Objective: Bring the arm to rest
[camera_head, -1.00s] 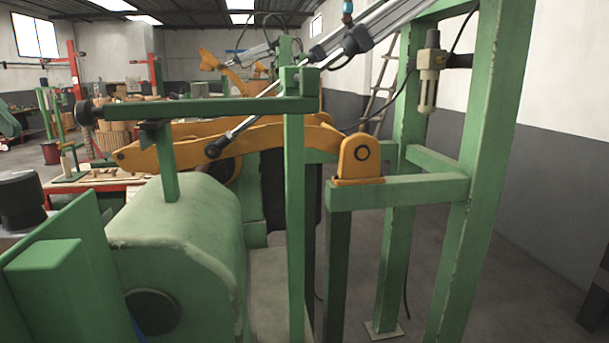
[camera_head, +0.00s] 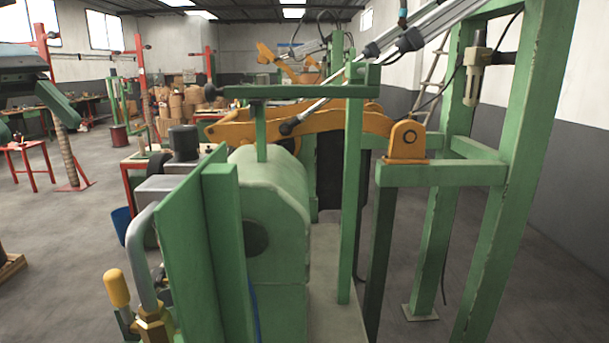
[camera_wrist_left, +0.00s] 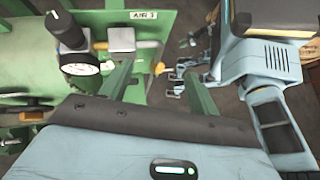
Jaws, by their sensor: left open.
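My left gripper (camera_head: 38,122) is at the upper left edge in the head view, partly cut off by the frame. Its grey-blue body sits above two green fingers, which are apart, with nothing seen between them. In the left wrist view the two green fingers (camera_wrist_left: 157,72) reach up from the gripper body, spread and empty. A green machine with a gauge (camera_wrist_left: 80,62) lies beyond them there, at the upper left. In the head view the gripper is left of the green machine (camera_head: 272,190) and clear of it. My right gripper cannot be made out.
The green frame post (camera_head: 495,190) stands on the right. A yellow lever handle (camera_head: 117,288) and a bent grey pipe (camera_head: 140,260) rise at the lower left of the machine. A red stool (camera_head: 30,150) stands farther back. Open floor (camera_head: 70,225) shows at left.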

